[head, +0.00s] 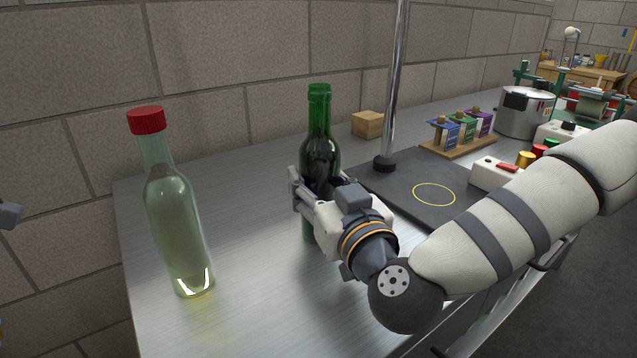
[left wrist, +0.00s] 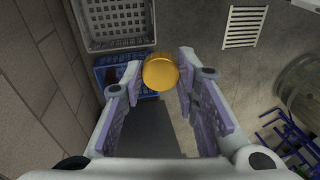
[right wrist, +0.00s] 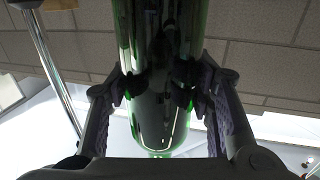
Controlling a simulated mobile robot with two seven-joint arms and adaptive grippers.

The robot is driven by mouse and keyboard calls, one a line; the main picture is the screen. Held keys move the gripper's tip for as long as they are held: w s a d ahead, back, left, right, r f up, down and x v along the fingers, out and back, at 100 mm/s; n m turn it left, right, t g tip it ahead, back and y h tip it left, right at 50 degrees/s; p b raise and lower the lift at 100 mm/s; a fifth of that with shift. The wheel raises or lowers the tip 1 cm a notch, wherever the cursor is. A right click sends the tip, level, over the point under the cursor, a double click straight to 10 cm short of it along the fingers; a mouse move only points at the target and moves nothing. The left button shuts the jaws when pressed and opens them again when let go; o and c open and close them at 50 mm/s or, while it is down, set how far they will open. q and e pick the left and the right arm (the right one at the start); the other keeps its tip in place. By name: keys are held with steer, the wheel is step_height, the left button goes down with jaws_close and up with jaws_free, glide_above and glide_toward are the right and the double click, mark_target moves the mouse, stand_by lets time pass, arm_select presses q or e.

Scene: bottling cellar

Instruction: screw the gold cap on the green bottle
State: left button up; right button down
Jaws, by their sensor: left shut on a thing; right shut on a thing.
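The green bottle (head: 319,125) stands upright over the steel bench, its neck top bare. My right gripper (head: 318,190) is shut around its body. The bottle (right wrist: 158,120) fills the space between the fingers in the right wrist view; whether its base touches the bench is hard to tell. The gold cap (left wrist: 161,72) is pinched between the fingertips of my left gripper (left wrist: 160,80), well above a floor. In the head view only a small grey part of my left gripper shows at the left edge; the cap is not visible there.
A clear bottle with a red cap (head: 147,121) stands at the left of the bench (head: 250,310). A metal post (head: 393,90) rises from a dark mat (head: 400,195) behind the green bottle. A wooden block (head: 367,124) lies near the wall. Bare bench separates the bottles.

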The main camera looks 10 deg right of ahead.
mark_target(324, 121)
arm_select(q)
steer(key=shift+r, duration=0.1)
arm_select(e)
steer(key=shift+r, duration=0.25)
